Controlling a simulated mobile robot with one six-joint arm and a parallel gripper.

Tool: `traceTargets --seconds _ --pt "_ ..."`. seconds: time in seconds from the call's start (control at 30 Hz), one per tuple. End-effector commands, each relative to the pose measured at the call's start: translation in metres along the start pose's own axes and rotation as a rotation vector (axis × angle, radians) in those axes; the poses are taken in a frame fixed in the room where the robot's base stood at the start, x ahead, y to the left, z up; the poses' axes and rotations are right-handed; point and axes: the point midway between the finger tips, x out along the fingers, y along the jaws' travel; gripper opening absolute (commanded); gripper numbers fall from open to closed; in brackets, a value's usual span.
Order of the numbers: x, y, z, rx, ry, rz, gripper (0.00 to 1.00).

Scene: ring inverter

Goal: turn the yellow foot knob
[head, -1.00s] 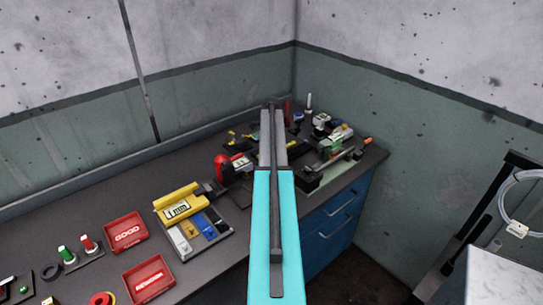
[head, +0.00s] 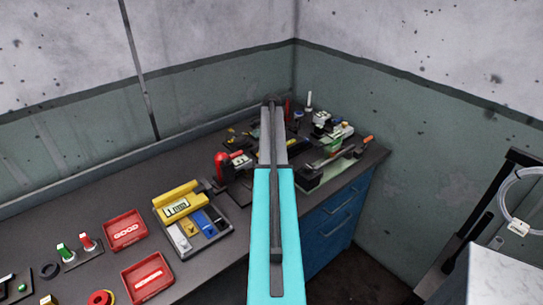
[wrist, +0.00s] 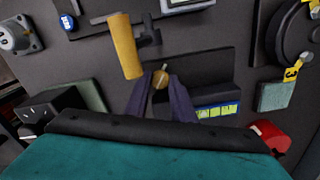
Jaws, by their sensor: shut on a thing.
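A small round yellow-brown knob (wrist: 160,80) sits between the tips of my gripper's two dark fingers (wrist: 160,85) in the wrist view. It is the likely yellow foot knob. My gripper is shut on it, and the fingers hide its sides. A thin stub points up from the knob. In the head view my cyan and grey arm reaches to the back corner of the bench and hides the knob and fingertips.
A yellow cylinder (wrist: 125,45) stands close above left of the fingers, beside a black bracket. A dark block with a blue-yellow label (wrist: 217,110) is close on the right.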

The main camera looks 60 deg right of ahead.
Motion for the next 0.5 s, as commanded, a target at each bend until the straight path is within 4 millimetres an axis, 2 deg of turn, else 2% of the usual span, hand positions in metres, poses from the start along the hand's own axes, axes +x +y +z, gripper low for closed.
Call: traceTargets --seconds 0.5 --pt "0.0005 -0.0006 0.0001 -0.332 0.0 -0.001 0.0"
